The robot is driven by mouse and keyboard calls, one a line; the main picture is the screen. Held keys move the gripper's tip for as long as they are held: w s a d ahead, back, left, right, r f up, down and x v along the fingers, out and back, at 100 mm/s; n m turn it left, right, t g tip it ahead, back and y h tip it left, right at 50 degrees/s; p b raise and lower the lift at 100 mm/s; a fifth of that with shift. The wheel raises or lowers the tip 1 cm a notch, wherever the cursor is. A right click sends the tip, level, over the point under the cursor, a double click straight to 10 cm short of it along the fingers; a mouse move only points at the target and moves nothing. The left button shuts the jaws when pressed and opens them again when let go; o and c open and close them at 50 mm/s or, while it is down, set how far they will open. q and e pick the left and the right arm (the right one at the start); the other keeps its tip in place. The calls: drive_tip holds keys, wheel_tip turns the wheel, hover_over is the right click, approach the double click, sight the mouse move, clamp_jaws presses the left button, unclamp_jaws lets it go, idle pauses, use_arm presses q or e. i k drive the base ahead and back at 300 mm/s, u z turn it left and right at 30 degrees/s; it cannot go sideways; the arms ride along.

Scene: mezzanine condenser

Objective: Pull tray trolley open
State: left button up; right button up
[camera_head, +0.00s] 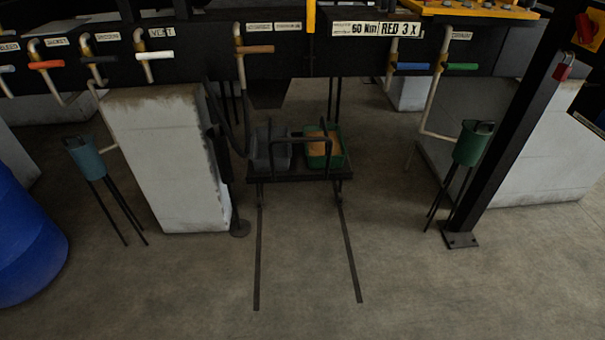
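The tray trolley (297,177) is a low dark platform under the black beam, between concrete blocks. A dark handle bar (300,139) rises at its front. It carries a grey tray (270,152) on the left and a green tray (337,156) with orange-tan contents on the right. Two dark floor rails (258,260) run from the trolley toward me, and their near length is bare. Neither of my grippers shows in the head view.
A concrete block (165,160) stands left of the trolley. A black post (500,150) and a green funnel stand (468,145) are at right. A teal funnel stand (85,158) and blue drum (25,240) are at left. Valve handles line the beam (290,65). Floor ahead is clear.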

sight(299, 171)
drive_tip(key=z, duration=0.4)
drive_tip(key=i, duration=0.55)
drive_tip(key=z, duration=0.75)
drive_tip(key=i, duration=1.3)
drive_tip(key=u, duration=0.15)
